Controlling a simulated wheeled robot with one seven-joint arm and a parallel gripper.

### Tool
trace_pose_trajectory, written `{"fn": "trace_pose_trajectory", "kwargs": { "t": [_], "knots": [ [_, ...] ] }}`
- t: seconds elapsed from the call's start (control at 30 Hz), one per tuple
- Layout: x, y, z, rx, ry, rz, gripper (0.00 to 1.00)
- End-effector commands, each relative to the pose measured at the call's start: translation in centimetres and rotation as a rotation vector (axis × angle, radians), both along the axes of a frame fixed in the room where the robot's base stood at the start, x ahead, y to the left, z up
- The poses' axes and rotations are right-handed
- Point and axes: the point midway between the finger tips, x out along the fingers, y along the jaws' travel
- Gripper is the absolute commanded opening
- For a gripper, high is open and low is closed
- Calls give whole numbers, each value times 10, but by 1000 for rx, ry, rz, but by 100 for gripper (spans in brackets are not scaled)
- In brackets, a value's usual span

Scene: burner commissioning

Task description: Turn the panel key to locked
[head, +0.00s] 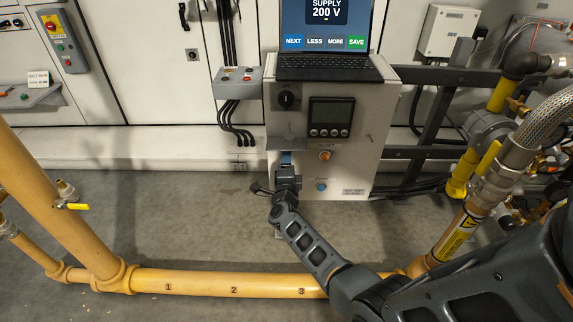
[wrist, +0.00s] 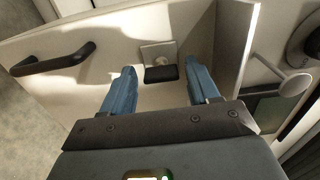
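The grey-white panel box (head: 355,170) stands in the middle of the head view. In the wrist view, the panel key (wrist: 161,74) is a small dark block in front of a square metal plate (wrist: 158,54) on a pale face. My gripper (wrist: 162,84) is open, with one blue finger on each side of the key and visible gaps to both. How deep the key lies between the fingers I cannot tell. In the head view my gripper (head: 286,160) is at the lower left of the panel front and hides the key. The lock's marks are not readable.
The panel front has a black rotary knob (head: 288,99), a display (head: 330,117), an orange button (head: 325,155) and a blue button (head: 321,187). A laptop (head: 328,65) stands on top. A yellow pipe (head: 200,282) crosses the floor below my arm. A dark handle (wrist: 55,60) shows in the wrist view.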

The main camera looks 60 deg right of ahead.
Motion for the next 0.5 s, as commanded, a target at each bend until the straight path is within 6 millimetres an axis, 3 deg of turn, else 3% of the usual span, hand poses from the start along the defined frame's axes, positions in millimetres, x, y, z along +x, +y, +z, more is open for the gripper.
{"fn": "trace_pose_trajectory", "kwargs": {
  "t": [0.3,0.5],
  "knots": [
    [-1,1,1,0,-1,-1,66],
    [-12,21,3,0,1,3,66]
  ]
}}
